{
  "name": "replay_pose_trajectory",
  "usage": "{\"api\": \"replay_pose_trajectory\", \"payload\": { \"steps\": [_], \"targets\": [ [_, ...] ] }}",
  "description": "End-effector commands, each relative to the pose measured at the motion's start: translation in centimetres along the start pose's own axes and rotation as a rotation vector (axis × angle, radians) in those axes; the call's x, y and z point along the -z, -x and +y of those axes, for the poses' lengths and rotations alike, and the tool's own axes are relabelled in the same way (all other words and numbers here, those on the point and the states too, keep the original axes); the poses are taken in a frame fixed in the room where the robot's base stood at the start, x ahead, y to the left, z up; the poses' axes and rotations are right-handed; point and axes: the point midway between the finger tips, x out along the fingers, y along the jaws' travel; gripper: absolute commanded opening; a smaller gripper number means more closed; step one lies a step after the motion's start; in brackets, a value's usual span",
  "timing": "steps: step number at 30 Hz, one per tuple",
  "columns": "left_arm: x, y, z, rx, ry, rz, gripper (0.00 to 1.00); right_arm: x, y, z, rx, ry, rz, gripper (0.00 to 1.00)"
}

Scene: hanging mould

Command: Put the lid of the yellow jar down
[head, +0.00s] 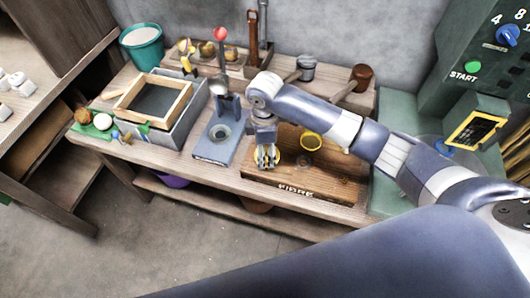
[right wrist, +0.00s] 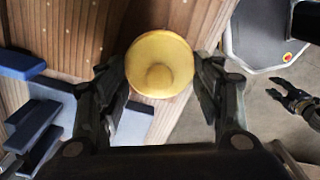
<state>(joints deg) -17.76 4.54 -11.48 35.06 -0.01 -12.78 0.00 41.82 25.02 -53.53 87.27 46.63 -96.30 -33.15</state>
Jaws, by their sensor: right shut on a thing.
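The yellow lid (right wrist: 160,63), round with a raised knob, is between the fingers of my right gripper (right wrist: 160,85) in the right wrist view. My right gripper (head: 267,158) is shut on it, low over the left part of the wooden board marked FIBRE (head: 335,185) in the head view. Whether the lid touches the board I cannot tell. The yellow jar (head: 311,141) stands on the board to the right of the gripper, its round yellow rim showing. My left gripper (right wrist: 292,98) shows at the right of the right wrist view, fingers apart and empty over the floor.
A blue-grey press stand (head: 215,150) is close left of my right gripper. Left of it is a grey tray with a wooden frame (head: 185,103). A teal bucket (head: 143,46) and a rack of tools (head: 240,65) stand behind. A green control machine (head: 440,120) is at the right.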

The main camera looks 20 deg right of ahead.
Motion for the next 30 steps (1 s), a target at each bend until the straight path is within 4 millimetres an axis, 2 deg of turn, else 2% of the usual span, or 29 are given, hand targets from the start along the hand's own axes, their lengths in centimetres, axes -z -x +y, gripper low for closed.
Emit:
{"api": "replay_pose_trajectory", "payload": {
  "steps": [4, 9, 12, 16, 23, 24, 26, 30],
  "targets": [
    [0.1, 0.1, 0.0, 0.0, 0.0, 0.002, 0.4, -0.1, -0.1, 1.1, 0.001, -0.003, -0.001, 0.48],
    [1.1, 0.7, -0.2, 0.002, 0.0, 0.016, 0.4, -0.2, -2.8, 0.9, 0.004, -0.002, -0.001, 0.48],
    [1.8, 0.8, -0.2, 0.003, 0.0, 0.028, 0.4, -0.2, -3.5, 0.9, 0.001, 0.0, -0.001, 0.49],
    [2.3, 0.7, -0.3, 0.004, 0.0, 0.035, 0.4, -0.2, -3.6, 1.0, 0.0, 0.0, 0.0, 0.48],
    [1.9, 0.6, -0.3, 0.003, 0.0, 0.03, 0.4, -0.1, -4.0, 0.9, 0.001, 0.0, 0.0, 0.48],
    [1.8, 0.7, -0.3, 0.003, 0.0, 0.028, 0.4, -0.1, -3.9, 0.9, 0.0, 0.0, 0.0, 0.68],
    [1.7, 0.7, -0.2, 0.003, 0.0, 0.025, 0.4, -0.1, -3.9, 0.9, 0.0, 0.0, 0.0, 0.81],
    [1.3, 0.6, -0.2, 0.002, 0.0, 0.02, 0.4, -0.1, -3.9, 0.9, 0.0, 0.0, 0.0, 0.81]
  ]
}}
